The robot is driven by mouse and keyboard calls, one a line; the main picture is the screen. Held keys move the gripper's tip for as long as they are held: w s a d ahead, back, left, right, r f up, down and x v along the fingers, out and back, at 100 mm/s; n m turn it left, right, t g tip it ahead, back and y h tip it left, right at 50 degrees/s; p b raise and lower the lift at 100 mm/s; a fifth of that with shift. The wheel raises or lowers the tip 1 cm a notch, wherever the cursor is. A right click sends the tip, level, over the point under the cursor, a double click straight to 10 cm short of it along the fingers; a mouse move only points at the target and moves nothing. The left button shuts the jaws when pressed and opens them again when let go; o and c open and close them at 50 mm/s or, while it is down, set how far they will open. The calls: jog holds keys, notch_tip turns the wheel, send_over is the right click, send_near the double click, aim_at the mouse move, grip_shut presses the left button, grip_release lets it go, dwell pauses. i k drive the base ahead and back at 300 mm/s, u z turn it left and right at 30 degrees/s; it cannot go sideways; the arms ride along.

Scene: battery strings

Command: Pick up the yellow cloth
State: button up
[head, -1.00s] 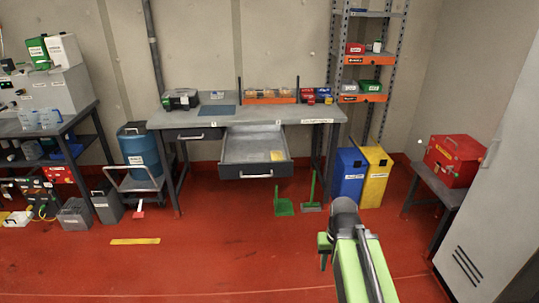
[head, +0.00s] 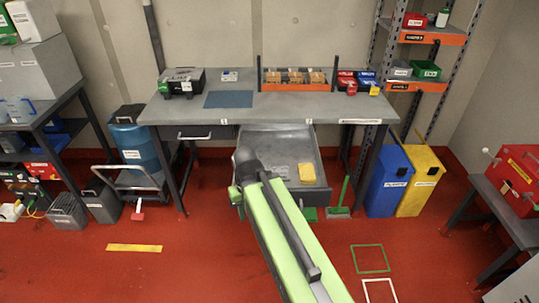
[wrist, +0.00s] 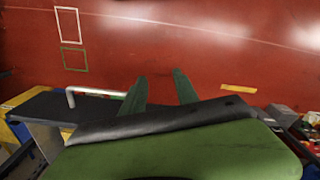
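The yellow cloth (head: 307,172) is a small folded pad lying in the right part of the open desk drawer (head: 268,140). In the head view, my gripper's end of the arm is in front of the drawer, left of the cloth, and hides part of the drawer. The gripper fingers are hard to make out there. In the wrist view, my gripper (wrist: 160,90) shows two dark green fingers spread apart with nothing between them.
The workbench (head: 190,112) holds a toolbox, a blue mat and an orange rack. Blue (head: 388,185) and yellow (head: 421,183) bins stand right of the drawer. A yellow strip (head: 134,247) lies on the floor, left. The floor in front is mostly clear.

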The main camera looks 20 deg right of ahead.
aim_at(305, 171)
jog(key=u, duration=0.3)
jog(key=i, duration=0.95)
jog(key=u, duration=0.25)
